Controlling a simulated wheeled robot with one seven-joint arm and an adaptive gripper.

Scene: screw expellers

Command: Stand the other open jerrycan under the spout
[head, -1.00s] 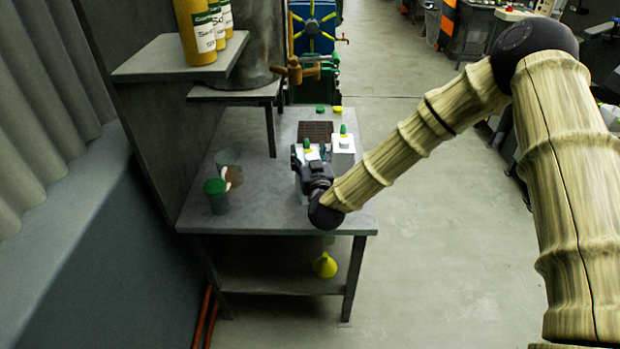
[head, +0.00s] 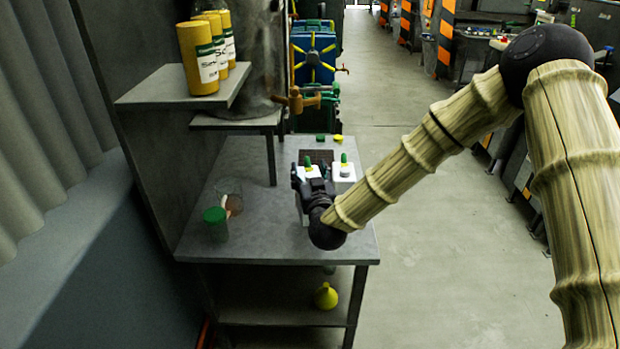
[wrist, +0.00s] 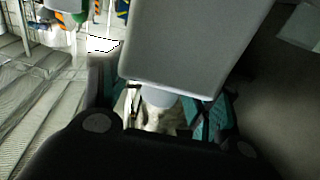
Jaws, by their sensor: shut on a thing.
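My gripper (head: 309,184) is shut on a white jerrycan (head: 310,172) above the table, on the near side of the dark grate. A green and yellow part shows at its top. In the wrist view the pale jerrycan (wrist: 190,45) fills the upper middle, between the fingers of my gripper (wrist: 160,110). A second white jerrycan (head: 343,173), also with green on top, stands just to the right. The brown spout (head: 296,99) sticks out above the back of the table. My gripper hides the lower part of the held jerrycan, and I cannot tell its gap above the table.
The dark grate (head: 317,156) lies behind the jerrycans. A green cap (head: 320,138) and a yellow cap (head: 337,138) lie behind it. A green-lidded jar (head: 215,224) and a clear container (head: 229,196) stand at left. Yellow bottles (head: 200,62) stand on the upper shelf (head: 150,95). A yellow funnel (head: 326,296) sits below.

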